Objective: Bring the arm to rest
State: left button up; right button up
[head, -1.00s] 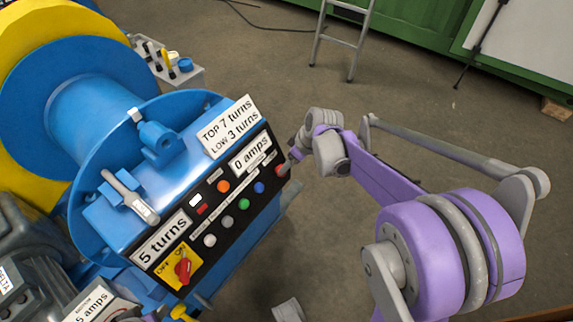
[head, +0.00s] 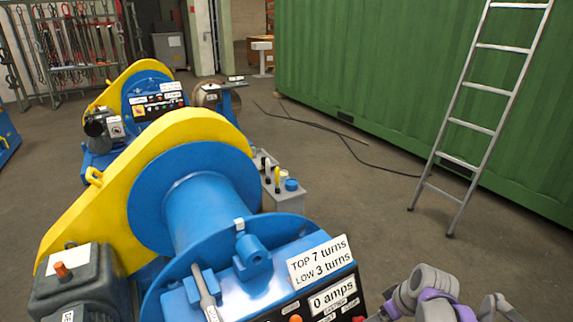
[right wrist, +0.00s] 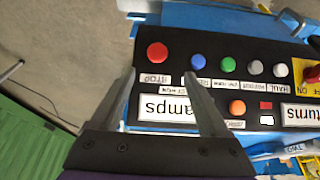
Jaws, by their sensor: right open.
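The winch's control panel (head: 345,283) carries signs reading "0 amps" and "TOP 7 turns, LOW 3 turns". My right arm's wrist (head: 432,293) shows at the bottom right of the head view, beside the panel's right end. In the right wrist view, my right gripper (right wrist: 160,76) is open and empty, its two fingers in front of the panel. The red stop button (right wrist: 157,53) appears just beyond and between the fingertips; I cannot tell whether they touch anything. Blue (right wrist: 197,60) and green (right wrist: 228,64) buttons lie to its right. My left gripper is not in view.
The blue winch drum (head: 200,210) with its yellow guard (head: 95,195) fills the lower left. A grey box with small tools (head: 285,198) stands behind. A ladder (head: 470,125) leans by a green container (head: 380,80). Open floor lies between, with a black cable (head: 345,140).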

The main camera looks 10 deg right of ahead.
jog(key=s+a+r+m+p, duration=0.2)
jog(key=s+a+r+p, duration=0.2)
jog(key=s+a, duration=0.2)
jog(key=s+a+r+m+t+h+p, duration=0.1)
jog(key=s+a+r+p, duration=0.3)
jog(key=s, duration=0.6)
jog(key=shift+s+a+r+m+h+p, duration=0.2)
jog(key=shift+a+r+m+h+p, duration=0.15)
jog(key=shift+a+m+p, duration=0.45)
